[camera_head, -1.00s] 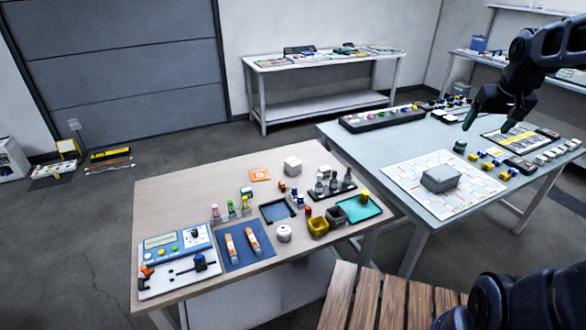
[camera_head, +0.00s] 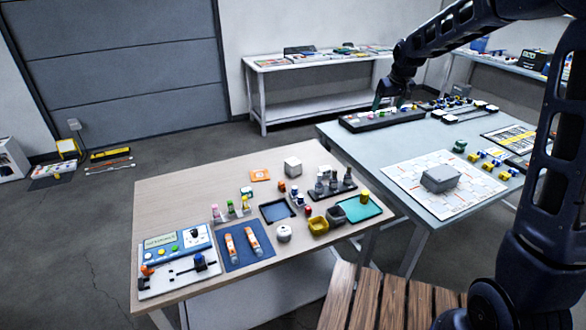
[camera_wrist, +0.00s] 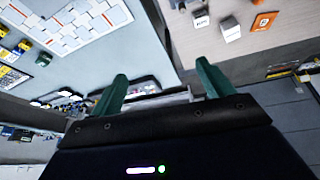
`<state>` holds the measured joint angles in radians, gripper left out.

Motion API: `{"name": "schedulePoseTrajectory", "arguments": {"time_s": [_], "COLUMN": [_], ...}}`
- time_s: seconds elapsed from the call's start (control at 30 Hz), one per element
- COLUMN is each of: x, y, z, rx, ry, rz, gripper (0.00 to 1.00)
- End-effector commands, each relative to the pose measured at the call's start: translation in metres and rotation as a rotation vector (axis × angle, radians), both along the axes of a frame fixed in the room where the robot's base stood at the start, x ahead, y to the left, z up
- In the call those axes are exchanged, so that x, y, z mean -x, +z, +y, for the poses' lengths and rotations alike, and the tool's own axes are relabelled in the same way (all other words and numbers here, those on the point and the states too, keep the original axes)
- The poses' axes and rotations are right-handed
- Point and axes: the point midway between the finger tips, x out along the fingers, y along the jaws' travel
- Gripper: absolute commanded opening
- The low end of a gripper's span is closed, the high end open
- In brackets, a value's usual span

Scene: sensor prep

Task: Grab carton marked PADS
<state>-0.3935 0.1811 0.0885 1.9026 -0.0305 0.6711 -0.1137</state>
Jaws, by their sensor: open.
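No PADS lettering can be read in either view. A plain white box (camera_head: 292,167) stands at the back of the wooden table; it also shows in the wrist view (camera_wrist: 231,30). A smaller white and green carton (camera_head: 246,192) stands in front of it to the left, its print too small to read. I cannot tell which of them is marked PADS. My gripper (camera_head: 389,99) is raised near the back edge of the grey table, to the right of and well apart from both boxes. In the wrist view its two green fingers (camera_wrist: 161,76) are spread with nothing between them.
The wooden table (camera_head: 180,187) also holds an orange card (camera_head: 260,175), bottles, a dark tray (camera_head: 277,211), yellow and dark bins, and a blue mat. The grey table (camera_head: 360,137) carries a grey box (camera_head: 440,179) on a patterned sheet. Floor shows behind the wooden table.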

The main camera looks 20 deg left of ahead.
Motion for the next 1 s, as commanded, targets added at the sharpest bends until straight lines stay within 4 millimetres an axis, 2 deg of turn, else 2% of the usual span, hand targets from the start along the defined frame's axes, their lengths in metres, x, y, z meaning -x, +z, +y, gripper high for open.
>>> {"name": "schedulePoseTrajectory", "arguments": {"time_s": [0.03,0.2,0.5,0.8,1.0], "x": [-0.009,-0.031,-0.054,-0.055,-0.046], "y": [-0.012,-0.048,-0.125,-0.215,-0.27], "z": [0.018,0.074,0.174,0.273,0.325], "rx": [0.001,-0.004,-0.014,-0.028,-0.038], "ry": [0.022,0.09,0.204,0.312,0.37], "rz": [0.004,0.008,0.017,0.027,0.031], "gripper": [0.8,0.8,0.8,0.8,0.8]}}
